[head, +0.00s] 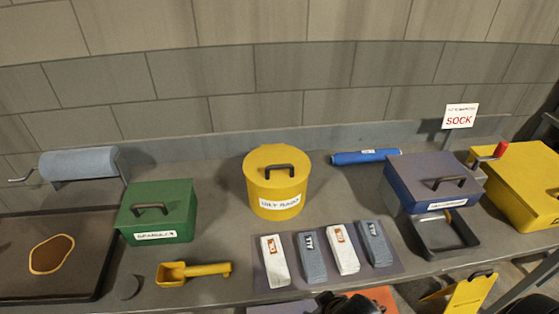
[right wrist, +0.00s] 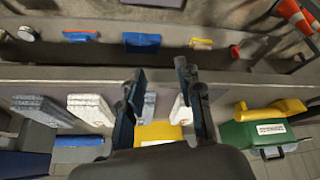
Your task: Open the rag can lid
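The rag can (head: 276,203) is a yellow cylinder with a white label, upright on the bench near the back. Its yellow lid (head: 262,158) is closed, with a black handle (head: 281,170) on top. In the right wrist view, a yellow labelled thing that looks like the can (right wrist: 160,130) is partly hidden behind my gripper. My right gripper (right wrist: 160,85) is open and empty there, its dark fingers apart. In the head view a dark part of it (head: 350,304) shows at the bottom edge, in front of the bench and away from the can. My left gripper is not in view.
A green box (head: 160,205) and yellow scoop (head: 193,272) are left of the can. Several folded cloths (head: 310,260) lie on a mat in front. A blue roll (head: 365,156), blue box (head: 432,180) and yellow box (head: 520,180) are to the right.

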